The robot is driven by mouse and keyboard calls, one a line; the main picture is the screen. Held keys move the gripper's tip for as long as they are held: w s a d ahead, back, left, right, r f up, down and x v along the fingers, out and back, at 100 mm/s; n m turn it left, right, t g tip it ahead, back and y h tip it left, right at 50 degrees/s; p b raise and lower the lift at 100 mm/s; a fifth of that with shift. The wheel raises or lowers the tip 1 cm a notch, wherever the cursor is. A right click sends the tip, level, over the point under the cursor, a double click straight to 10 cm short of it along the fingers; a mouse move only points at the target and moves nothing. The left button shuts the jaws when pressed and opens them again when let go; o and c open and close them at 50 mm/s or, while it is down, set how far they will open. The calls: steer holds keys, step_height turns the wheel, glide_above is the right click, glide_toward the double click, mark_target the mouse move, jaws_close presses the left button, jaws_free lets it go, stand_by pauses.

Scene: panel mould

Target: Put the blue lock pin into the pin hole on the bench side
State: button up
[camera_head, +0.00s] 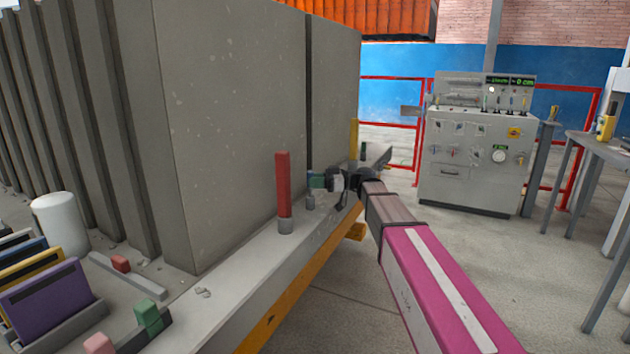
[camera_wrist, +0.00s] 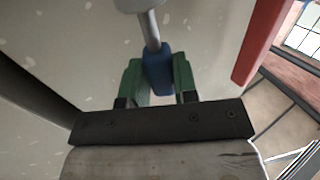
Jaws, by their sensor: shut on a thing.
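My gripper (camera_head: 318,181) is at the bench side, in front of the tall grey panel. In the wrist view its green fingers (camera_wrist: 159,82) are closed on the blue lock pin (camera_wrist: 157,66), one on each side of the blue grip. The pin's grey shaft runs from the grip to a grey collar (camera_wrist: 137,5) at the top edge. In the head view a small grey collar (camera_head: 310,202) stands on the ledge just below the fingertips. The shaft meets the collar in the picture; I cannot tell how deep it sits. In the head view the fingers mostly hide the pin.
A red pin (camera_head: 283,185) stands upright in a collar to the left of my gripper. A yellow post (camera_head: 354,134) stands beyond it. The grey panel (camera_head: 240,120) rises close behind. Colored plates and small blocks lie at lower left. Floor to the right is open before the control cabinet (camera_head: 470,160).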

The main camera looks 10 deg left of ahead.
steer(key=shift+f, duration=1.7)
steer(key=o, duration=1)
steer(key=shift+o, duration=0.2)
steer(key=w+d, duration=0.2)
steer(key=d, duration=0.8)
steer(key=shift+d, duration=0.3)
